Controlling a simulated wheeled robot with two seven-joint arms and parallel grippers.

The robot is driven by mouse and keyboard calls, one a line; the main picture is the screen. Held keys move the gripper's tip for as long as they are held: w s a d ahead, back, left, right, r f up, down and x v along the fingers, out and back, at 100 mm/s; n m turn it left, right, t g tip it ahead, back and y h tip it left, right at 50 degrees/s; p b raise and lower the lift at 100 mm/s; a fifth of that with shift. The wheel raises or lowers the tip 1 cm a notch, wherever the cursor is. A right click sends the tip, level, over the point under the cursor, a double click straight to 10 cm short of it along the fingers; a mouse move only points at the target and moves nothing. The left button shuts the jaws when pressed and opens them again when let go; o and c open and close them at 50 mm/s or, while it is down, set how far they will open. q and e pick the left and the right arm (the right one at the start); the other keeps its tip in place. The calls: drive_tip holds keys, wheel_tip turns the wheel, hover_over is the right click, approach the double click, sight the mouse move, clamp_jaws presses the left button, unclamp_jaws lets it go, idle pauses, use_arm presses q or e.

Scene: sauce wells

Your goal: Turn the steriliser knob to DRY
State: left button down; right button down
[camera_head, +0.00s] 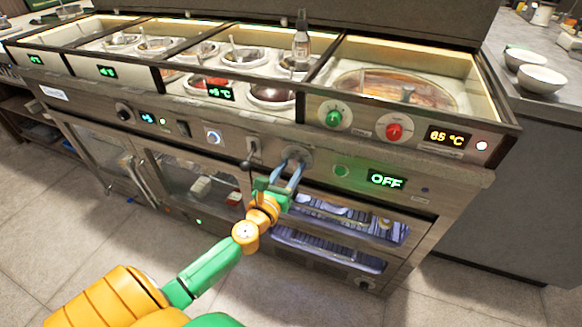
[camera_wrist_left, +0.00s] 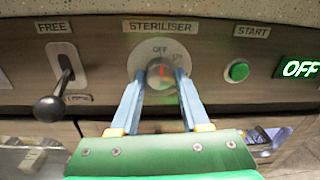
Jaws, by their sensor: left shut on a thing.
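The steriliser knob (camera_wrist_left: 160,70) sits on a round pale dial under the STERILISER label, and it also shows in the head view (camera_head: 297,154). Its red mark is near the top, by the word OFF. The dial's right-hand lettering is hard to read. My left gripper (camera_wrist_left: 160,84) is shut on the knob, one blue finger on each side. In the head view my left gripper (camera_head: 289,171) reaches the panel from below left. The steriliser display (camera_head: 387,180) reads OFF in green. My right gripper is out of view.
A black-ended lever (camera_wrist_left: 50,105) under a FREE label stands left of the knob. A green START button (camera_wrist_left: 237,71) is to the right. Sauce wells (camera_head: 244,57) lie above the panel, and lit drawers (camera_head: 345,220) are below. A green knob (camera_head: 334,117) and red knob (camera_head: 394,130) are higher up.

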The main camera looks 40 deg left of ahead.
use_arm(q)
drive_tip(key=m+p, duration=0.2)
drive_tip(key=m, duration=0.2)
drive_tip(key=shift+r, duration=0.15)
drive_tip(key=m+p, duration=0.2)
drive_tip(key=m, duration=0.3)
drive_tip(key=shift+g, duration=0.4)
drive_tip(key=m+p, duration=0.2)
drive_tip(key=m, duration=0.2)
drive_tip(key=shift+m+y, duration=0.3)
drive_tip(key=shift+y, duration=0.1)
drive_tip(key=m+p, duration=0.1)
drive_tip(key=m, duration=0.3)
drive_tip(key=shift+m, duration=0.4)
drive_tip(key=shift+c, duration=1.9)
unclamp_jaws()
